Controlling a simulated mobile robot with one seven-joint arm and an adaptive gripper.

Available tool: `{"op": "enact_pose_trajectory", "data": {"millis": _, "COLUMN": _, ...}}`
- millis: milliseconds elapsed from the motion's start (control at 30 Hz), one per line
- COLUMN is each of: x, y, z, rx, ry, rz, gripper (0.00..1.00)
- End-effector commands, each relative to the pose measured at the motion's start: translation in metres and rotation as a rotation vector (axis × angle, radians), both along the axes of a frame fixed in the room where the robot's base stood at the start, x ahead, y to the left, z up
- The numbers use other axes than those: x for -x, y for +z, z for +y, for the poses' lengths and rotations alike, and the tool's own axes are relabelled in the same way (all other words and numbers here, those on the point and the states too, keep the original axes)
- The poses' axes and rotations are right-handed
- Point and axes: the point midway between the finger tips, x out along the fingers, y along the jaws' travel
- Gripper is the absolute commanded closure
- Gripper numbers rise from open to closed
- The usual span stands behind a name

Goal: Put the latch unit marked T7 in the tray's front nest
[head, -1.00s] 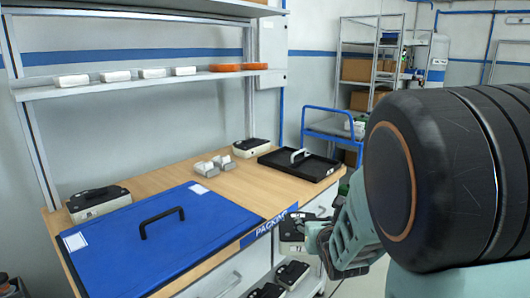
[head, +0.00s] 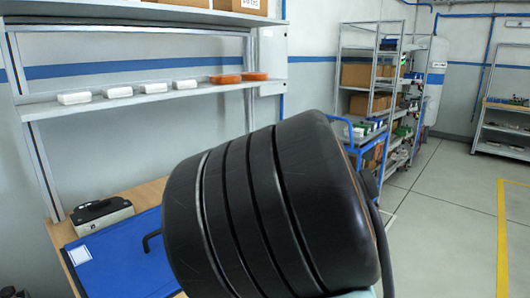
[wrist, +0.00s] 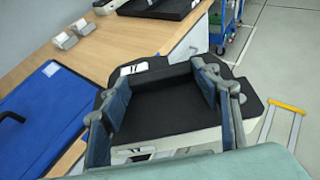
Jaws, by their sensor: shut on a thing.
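My gripper (wrist: 162,98) is shut on a latch unit (wrist: 160,118) with a black top and a pale body. One finger lies on each side of its black top. The unit is held in front of the bench edge, apart from the bench. I cannot read its marking now. The black tray (wrist: 158,9) shows only in part at the top of the wrist view, on the bench. Its front nest cannot be made out. In the head view my arm hides the gripper, the held unit and the tray.
A blue panel with a black handle (head: 112,262) lies on the bench; it also shows in the wrist view (wrist: 38,105). Another black-and-pale unit (head: 100,216) stands behind it. A blue trolley (wrist: 226,22) stands beyond the bench.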

Motion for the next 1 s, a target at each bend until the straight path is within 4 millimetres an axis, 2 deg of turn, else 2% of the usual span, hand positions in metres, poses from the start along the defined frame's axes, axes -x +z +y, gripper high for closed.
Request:
{"op": "enact_pose_trajectory", "data": {"millis": 33, "x": 0.0, "y": 0.023, "z": 0.0, "rx": 0.001, "ry": 0.0, "rz": -0.002, "gripper": 0.76}}
{"op": "enact_pose_trajectory", "data": {"millis": 600, "x": 0.0, "y": 0.138, "z": 0.0, "rx": 0.001, "ry": 0.001, "rz": -0.002, "gripper": 0.76}}
{"op": "enact_pose_trajectory", "data": {"millis": 800, "x": 0.0, "y": 0.164, "z": 0.0, "rx": 0.001, "ry": 0.001, "rz": -0.002, "gripper": 0.76}}
{"op": "enact_pose_trajectory", "data": {"millis": 1000, "x": 0.0, "y": 0.172, "z": 0.001, "rx": 0.001, "ry": 0.002, "rz": -0.001, "gripper": 0.76}}
